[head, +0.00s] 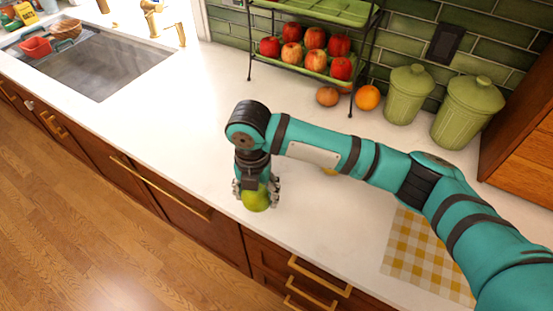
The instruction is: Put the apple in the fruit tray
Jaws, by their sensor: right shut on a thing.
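A green apple (256,200) is held in my right gripper (257,188), near the front edge of the counter. The fingers are shut around its upper part, pointing down. I cannot tell whether the apple touches the counter. The fruit tray (315,73) is the lower green tier of a black wire stand at the back, and several red apples (314,38) fill it. My left gripper is not in view.
Two green lidded canisters (409,95) stand at the back right. A checked cloth (428,256) lies at the front right. A sink (97,62) is at the left.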

